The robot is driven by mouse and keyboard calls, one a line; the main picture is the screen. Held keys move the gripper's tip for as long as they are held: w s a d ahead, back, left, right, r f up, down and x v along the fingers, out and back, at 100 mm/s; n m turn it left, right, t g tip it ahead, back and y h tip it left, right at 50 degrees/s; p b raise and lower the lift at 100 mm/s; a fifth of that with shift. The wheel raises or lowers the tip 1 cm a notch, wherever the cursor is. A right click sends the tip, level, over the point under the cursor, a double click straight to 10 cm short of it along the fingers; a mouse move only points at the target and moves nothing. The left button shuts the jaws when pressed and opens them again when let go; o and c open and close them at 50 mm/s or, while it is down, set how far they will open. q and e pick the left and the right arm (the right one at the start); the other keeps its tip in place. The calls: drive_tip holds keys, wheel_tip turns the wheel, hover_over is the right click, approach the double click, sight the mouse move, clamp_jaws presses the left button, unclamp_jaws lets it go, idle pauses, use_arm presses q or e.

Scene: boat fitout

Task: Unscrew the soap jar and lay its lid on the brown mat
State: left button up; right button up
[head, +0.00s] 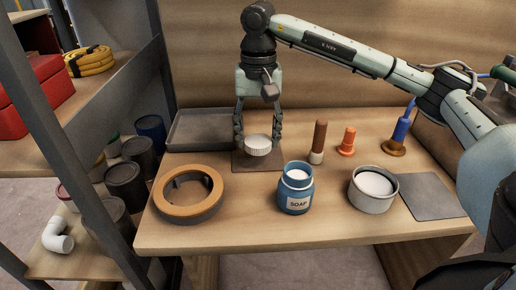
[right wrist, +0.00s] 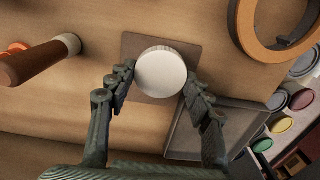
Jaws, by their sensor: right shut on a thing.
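The blue soap jar (head: 296,195) stands upright on the bench, labelled SOAP, with its mouth uncovered and white inside. Its white ribbed lid (head: 257,146) is apart from it, between the fingers of my right gripper (head: 258,140), which is shut on it. In the right wrist view the round lid (right wrist: 161,72) covers part of the brown mat (right wrist: 133,48). The brown mat (head: 244,164) lies behind and left of the jar. The lid is over the mat; I cannot tell whether it touches it. My left gripper is not in view.
A grey tray (head: 190,145) lies behind left, an orange-topped ring (head: 168,207) front left. A metal pot (head: 371,204) and grey mat (head: 432,207) are right of the jar. A brown-handled tool (head: 319,137), an orange piece (head: 347,142) and a blue tool (head: 402,128) stand behind.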

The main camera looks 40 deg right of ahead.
sight(258, 139)
wheel_tip(258, 139, down, 4)
drive_tip(key=shift+r, duration=0.1)
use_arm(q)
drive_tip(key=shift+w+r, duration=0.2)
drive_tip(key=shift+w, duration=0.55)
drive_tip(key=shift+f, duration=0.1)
use_arm(e)
drive_tip(key=shift+f, duration=0.2)
drive_tip(key=o, duration=1.3)
drive_tip(key=shift+c, duration=0.2)
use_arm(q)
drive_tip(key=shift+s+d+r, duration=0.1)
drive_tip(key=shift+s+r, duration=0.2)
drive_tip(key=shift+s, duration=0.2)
